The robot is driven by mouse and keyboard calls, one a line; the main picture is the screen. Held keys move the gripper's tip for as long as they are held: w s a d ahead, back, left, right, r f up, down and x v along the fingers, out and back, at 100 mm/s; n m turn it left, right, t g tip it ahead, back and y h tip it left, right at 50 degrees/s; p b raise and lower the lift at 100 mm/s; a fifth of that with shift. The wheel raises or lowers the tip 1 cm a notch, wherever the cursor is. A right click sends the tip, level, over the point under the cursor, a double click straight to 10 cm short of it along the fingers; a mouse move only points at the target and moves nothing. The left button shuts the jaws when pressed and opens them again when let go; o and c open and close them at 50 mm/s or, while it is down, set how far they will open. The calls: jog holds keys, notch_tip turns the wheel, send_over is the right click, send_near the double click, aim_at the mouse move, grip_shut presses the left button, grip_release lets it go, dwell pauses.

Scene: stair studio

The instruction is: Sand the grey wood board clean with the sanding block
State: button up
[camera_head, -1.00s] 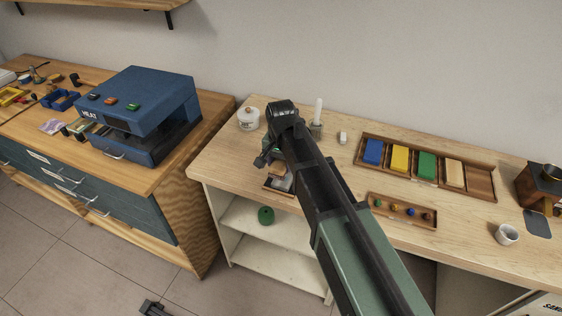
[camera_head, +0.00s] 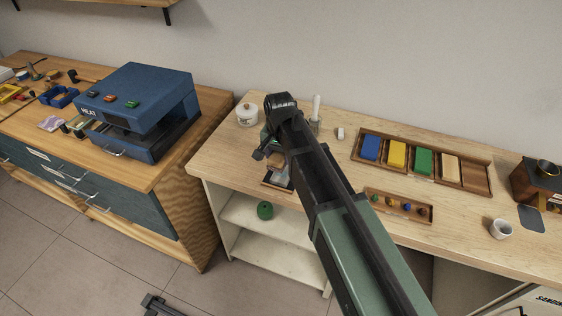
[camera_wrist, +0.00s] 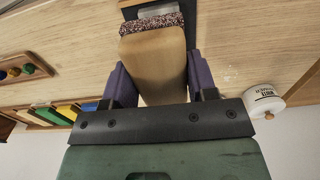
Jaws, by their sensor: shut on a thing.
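My gripper (camera_wrist: 158,80) has purple fingers and is shut on the sanding block (camera_wrist: 154,58), a pale wooden block with a speckled, gritty face at its far end. The grey wood board (camera_wrist: 160,11) shows as a light grey strip just beyond the gritty face, within a dark edge. The block hides most of the board, and I cannot tell whether they touch.
A white lidded pot (camera_head: 247,115) stands at the bench's back left, with a white candle-like stick (camera_head: 315,108) nearby. A wooden tray of coloured blocks (camera_head: 480,180) and a small knob rack (camera_head: 399,205) lie to the right. A blue heat press (camera_head: 140,100) stands on the left cabinet.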

aim_at(280, 179)
jog(key=shift+f, duration=0.1)
notch_tip(280, 179, down, 7)
jog(key=b, duration=0.7)
jog(key=shift+f+b, duration=0.2)
jog(key=shift+b, duration=0.15)
jog(key=shift+w+r, duration=0.15)
jog(key=shift+w, duration=0.1)
jog(key=shift+w+d, duration=0.35)
jog(key=shift+w, duration=0.4)
jog(key=shift+w+d, duration=0.3)
jog(key=shift+w, duration=0.45)
jog(key=shift+s, duration=0.4)
jog(key=shift+s+a, duration=0.35)
jog(key=shift+s, duration=0.4)
jog(key=shift+s+a, duration=0.3)
jog(key=shift+s, duration=0.4)
notch_tip(280, 179, up, 8)
jog(key=p, duration=0.8)
jog(key=shift+f, duration=0.2)
jog(key=shift+w, duration=0.1)
